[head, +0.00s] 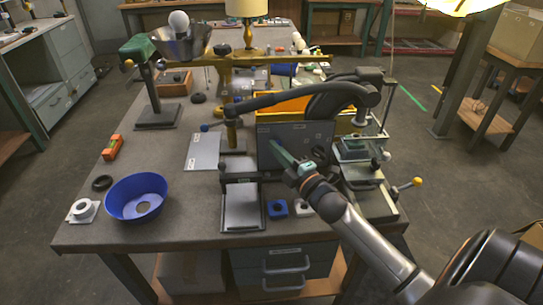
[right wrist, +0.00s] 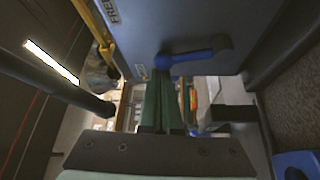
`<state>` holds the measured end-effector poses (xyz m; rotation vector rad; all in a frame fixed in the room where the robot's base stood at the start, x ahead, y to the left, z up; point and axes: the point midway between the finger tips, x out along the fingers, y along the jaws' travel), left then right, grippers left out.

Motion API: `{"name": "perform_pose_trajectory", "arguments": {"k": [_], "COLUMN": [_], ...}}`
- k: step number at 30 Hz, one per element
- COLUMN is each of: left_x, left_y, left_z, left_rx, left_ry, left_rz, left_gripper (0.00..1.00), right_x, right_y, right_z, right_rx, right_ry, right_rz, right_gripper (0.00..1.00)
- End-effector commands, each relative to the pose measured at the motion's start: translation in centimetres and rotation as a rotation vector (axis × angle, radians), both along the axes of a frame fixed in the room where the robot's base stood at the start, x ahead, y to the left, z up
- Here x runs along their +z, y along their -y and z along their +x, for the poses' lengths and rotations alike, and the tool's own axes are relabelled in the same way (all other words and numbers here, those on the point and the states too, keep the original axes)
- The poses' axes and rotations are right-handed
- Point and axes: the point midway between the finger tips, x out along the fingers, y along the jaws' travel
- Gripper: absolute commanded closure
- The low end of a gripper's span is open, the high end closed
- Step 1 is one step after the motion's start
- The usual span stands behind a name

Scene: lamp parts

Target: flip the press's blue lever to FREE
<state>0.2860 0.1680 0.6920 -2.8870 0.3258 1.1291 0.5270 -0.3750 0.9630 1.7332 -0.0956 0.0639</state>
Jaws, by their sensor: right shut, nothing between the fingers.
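The press's grey panel (head: 296,140) stands upright near the middle of the bench. In the right wrist view the panel (right wrist: 190,20) fills the top. The blue lever (right wrist: 195,56) is mounted on it, its hub at the left and its handle pointing right. A FREE label (right wrist: 112,10) is at the panel's upper left; a smaller label (right wrist: 140,71) is by the hub. My right gripper (right wrist: 168,84) is shut and empty, its green fingertips close below the hub; contact cannot be told. It also shows before the panel in the head view (head: 279,151). My left gripper is out of view.
A black curved arm (head: 290,97) reaches over the panel. A yellow-knobbed handle (head: 407,187) sticks out at the right.

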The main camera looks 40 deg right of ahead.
Motion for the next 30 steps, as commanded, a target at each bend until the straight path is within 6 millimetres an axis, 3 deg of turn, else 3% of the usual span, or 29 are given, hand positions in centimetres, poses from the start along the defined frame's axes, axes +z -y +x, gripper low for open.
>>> {"name": "perform_pose_trajectory", "arguments": {"k": [1,11,18,30], "left_x": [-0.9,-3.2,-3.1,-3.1], "left_y": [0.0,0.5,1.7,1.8], "left_z": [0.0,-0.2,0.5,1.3], "left_rx": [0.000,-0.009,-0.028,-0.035], "left_ry": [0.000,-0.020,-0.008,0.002], "left_rz": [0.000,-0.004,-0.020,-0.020], "left_gripper": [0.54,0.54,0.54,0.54], "right_x": [-0.5,-0.2,-0.2,-0.2], "right_y": [0.4,2.1,3.0,3.7], "right_z": [-0.2,-1.2,-1.8,-2.2], "right_rx": [-0.004,-0.004,-0.002,0.000], "right_ry": [0.024,0.180,0.266,0.331], "right_rz": [0.043,0.299,0.437,0.541], "right_gripper": [1.00,1.00,1.00,1.00]}}
